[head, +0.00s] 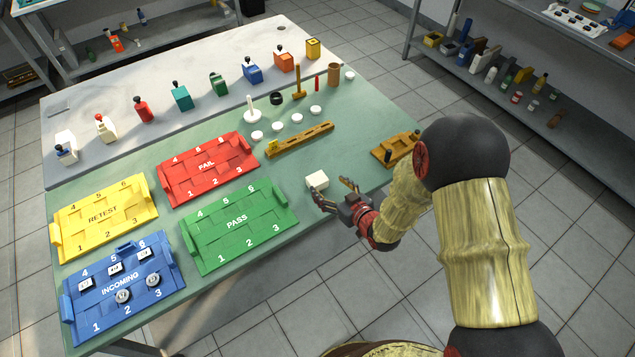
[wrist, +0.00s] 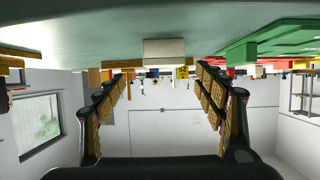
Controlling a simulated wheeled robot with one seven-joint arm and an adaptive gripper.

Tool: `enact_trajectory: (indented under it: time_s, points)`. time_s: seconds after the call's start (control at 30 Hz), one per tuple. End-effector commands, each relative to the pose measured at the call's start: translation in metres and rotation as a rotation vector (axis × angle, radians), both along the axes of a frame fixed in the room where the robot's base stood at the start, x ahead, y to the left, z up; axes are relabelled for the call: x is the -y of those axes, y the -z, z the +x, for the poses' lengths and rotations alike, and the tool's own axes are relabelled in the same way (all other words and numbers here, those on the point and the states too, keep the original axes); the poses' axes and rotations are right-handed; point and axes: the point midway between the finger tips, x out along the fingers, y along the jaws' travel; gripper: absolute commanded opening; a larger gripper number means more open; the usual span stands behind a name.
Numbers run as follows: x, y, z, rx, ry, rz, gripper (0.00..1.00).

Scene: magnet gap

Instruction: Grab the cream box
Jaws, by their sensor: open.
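The cream box (head: 317,180) is a small block on the green table mat, to the right of the green PASS tray. My gripper (head: 334,193) is just in front of it, toward the table's near edge, with its fingers pointing at the box. In the wrist view, which is upside down, the cream box (wrist: 164,51) lies beyond and between the spread fingers of my gripper (wrist: 164,72). The fingers are open and empty. I cannot tell whether a fingertip touches the box.
The green PASS tray (head: 236,224) stands left of the box. A wooden slotted bar (head: 300,140) lies behind it. A wooden block fixture (head: 396,147) is to the right near the table edge. The mat (head: 345,150) between them is clear.

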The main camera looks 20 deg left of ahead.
Motion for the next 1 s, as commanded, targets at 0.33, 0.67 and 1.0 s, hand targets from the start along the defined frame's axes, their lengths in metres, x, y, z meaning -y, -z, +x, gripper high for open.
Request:
enact_trajectory:
  time_s: [0.33,0.67,1.0]
  points:
    - [-0.023,0.015,0.014,0.002,-0.008,0.012,0.7]
    - [-0.05,0.035,0.038,0.003,-0.009,0.011,0.7]
    - [-0.055,0.035,0.044,0.003,-0.008,0.011,0.68]
